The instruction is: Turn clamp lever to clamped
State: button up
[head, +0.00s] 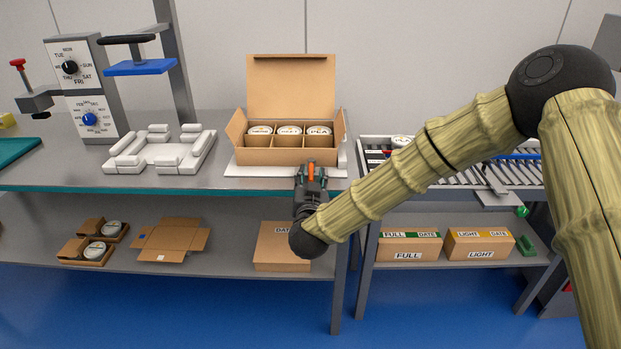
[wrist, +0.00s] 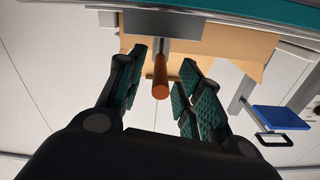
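The clamp lever (wrist: 160,77) shows in the wrist view as an orange-brown round handle on a grey rod. The rod comes from a grey block (wrist: 178,30) by the teal bench edge. My gripper (wrist: 162,62) is open, with its teal-padded fingers on either side of the handle. Gaps show on both sides, so the fingers do not appear to grip it. In the head view my gripper (head: 311,180) is at the bench's front edge, before the open carton. An orange piece (head: 310,169) shows at its fingers. The lever's setting cannot be told.
An open carton (head: 290,90) with several tubs stands just behind my gripper. A white fixture (head: 158,155) and a dial post (head: 85,90) stand to the left. A roller conveyor (head: 500,172) is to the right, partly behind my arm. The lower shelf (head: 215,256) holds cartons.

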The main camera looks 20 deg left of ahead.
grip_shut()
jog(key=shift+w+d, duration=0.1)
dwell(0.4)
